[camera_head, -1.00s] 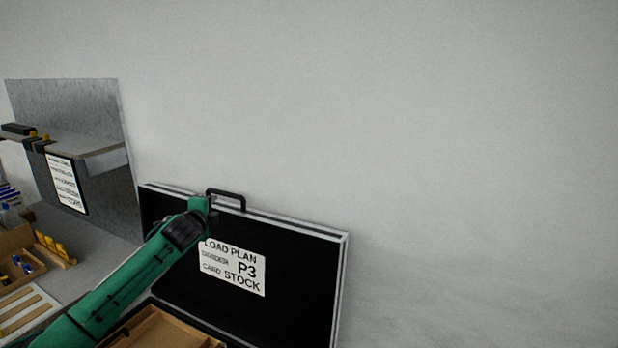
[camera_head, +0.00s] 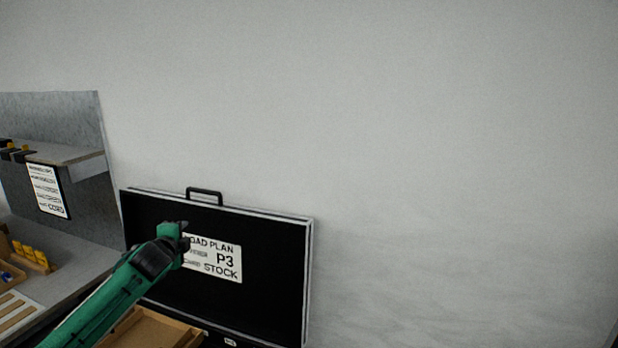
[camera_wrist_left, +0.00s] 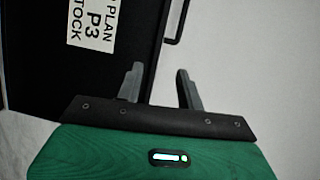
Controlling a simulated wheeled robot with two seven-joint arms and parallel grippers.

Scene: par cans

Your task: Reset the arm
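My green left arm comes in from the lower left in the head view, and its gripper (camera_head: 183,228) is in front of the open lid of a black case (camera_head: 265,300). In the left wrist view the two grey fingers of the left gripper (camera_wrist_left: 161,88) stand apart with nothing between them. Behind them are the black lid (camera_wrist_left: 125,20) and its white label (camera_wrist_left: 93,25) reading PLAN, P3, STOCK. My right gripper is in neither view.
A wooden tray (camera_head: 150,330) shows below the lid. At left are a grey bench (camera_head: 65,262), a shelf (camera_head: 60,153), a hanging list card (camera_head: 46,190) and yellow pieces (camera_head: 30,255). A bare wall (camera_head: 430,150) fills the right.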

